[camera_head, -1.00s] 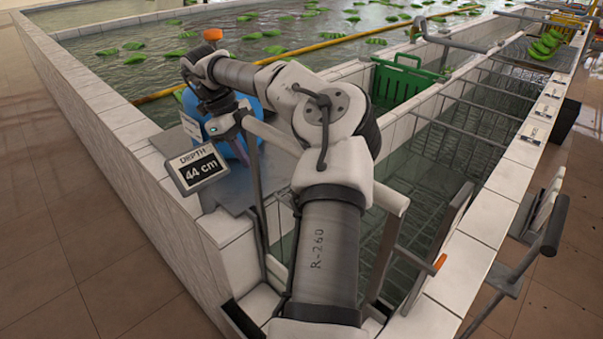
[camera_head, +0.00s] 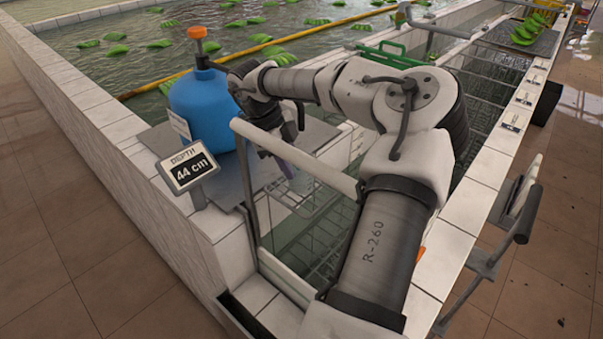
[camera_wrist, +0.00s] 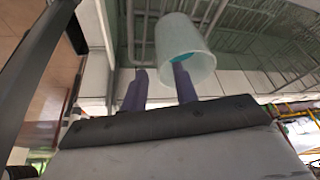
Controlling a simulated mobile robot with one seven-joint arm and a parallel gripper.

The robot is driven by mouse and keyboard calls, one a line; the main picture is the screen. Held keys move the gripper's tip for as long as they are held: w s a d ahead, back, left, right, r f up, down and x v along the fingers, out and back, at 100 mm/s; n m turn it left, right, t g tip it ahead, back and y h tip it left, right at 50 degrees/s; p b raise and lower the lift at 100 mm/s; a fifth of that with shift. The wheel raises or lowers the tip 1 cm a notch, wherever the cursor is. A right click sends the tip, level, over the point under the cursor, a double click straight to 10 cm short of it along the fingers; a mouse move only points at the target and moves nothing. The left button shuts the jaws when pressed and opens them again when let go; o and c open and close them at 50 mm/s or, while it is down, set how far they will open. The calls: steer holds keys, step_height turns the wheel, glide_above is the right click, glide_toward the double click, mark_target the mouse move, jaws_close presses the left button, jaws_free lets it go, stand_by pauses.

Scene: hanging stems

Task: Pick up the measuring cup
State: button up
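The measuring cup (camera_wrist: 198,45) shows in the wrist view as a pale, translucent cup with its mouth toward my gripper. Something teal shows inside the mouth. My gripper (camera_wrist: 160,68) has two purple fingers spread apart. The right finger overlaps the cup's mouth and seems to reach inside it; the left finger is outside the cup's left wall, with a small gap showing. In the head view my gripper (camera_head: 286,165) points down over the front channel, behind a pale rail. I cannot make out the cup there for certain.
A blue bottle (camera_head: 203,108) with an orange cap stands on a ledge left of my gripper, close to my wrist. A depth sign (camera_head: 188,168) reads 44 cm. A pale rail (camera_head: 295,158) crosses before my gripper. Wire racks lie in the channel; a green crate (camera_head: 385,55) is behind.

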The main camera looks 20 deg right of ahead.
mark_target(296, 183)
steer(key=shift+p+x, duration=0.35)
steer(key=shift+x, duration=1.25)
steer(key=shift+c, duration=0.4)
jaws_close()
